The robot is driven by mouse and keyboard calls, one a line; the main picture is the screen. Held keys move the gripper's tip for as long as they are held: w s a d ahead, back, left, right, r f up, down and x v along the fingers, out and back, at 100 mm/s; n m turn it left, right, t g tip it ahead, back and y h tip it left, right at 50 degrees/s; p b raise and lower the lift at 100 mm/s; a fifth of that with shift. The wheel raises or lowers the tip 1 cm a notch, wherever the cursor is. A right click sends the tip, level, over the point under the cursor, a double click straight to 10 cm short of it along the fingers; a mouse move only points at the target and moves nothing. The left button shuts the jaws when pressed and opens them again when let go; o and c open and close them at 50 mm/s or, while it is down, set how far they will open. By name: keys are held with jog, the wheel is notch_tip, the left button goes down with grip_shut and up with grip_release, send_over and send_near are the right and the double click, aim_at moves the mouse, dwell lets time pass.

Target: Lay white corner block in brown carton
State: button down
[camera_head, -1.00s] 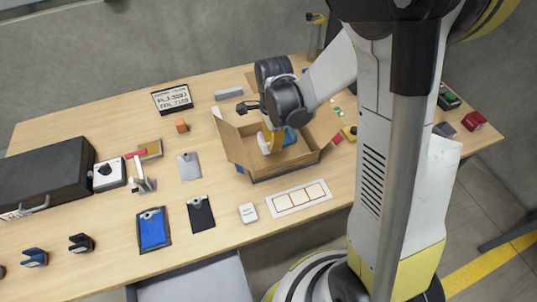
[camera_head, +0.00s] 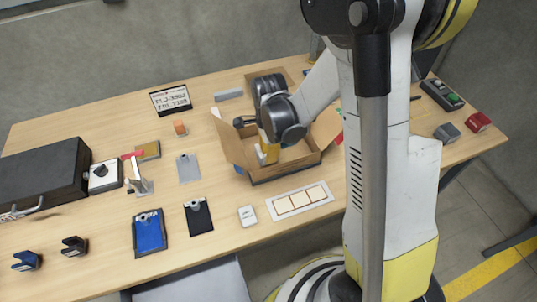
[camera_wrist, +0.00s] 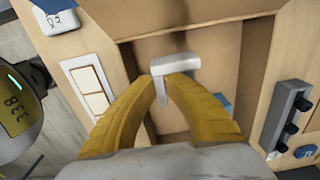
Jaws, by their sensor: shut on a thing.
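The brown carton (camera_head: 286,173) stands open on the table with its flaps spread. The block's L shape shows between the fingertips. Whether it touches the carton floor, I cannot tell. In the head view the block is mostly hidden by the fingers.
A white card with framed squares (camera_head: 288,202) and a small white box (camera_head: 247,216) lie in front of the carton. Black and blue clipboards (camera_head: 150,232) lie to the left. A grey bar (camera_head: 228,94) lies behind. The carton's raised flaps stand close around my gripper.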

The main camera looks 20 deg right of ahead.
jog(key=shift+f, duration=0.25)
jog(key=c, duration=1.5)
grip_release()
jog(key=shift+c, duration=0.2)
jog(key=shift+r, duration=0.1)
notch_tip(320, 180, up, 13)
jog(key=p, duration=0.5)
jog(key=s+r+n+t, duration=0.7)
jog(key=s+r+n, duration=0.5)
jog(key=n, duration=0.6)
jog(key=shift+s+r, duration=0.35)
jog(key=shift+r, duration=0.3)
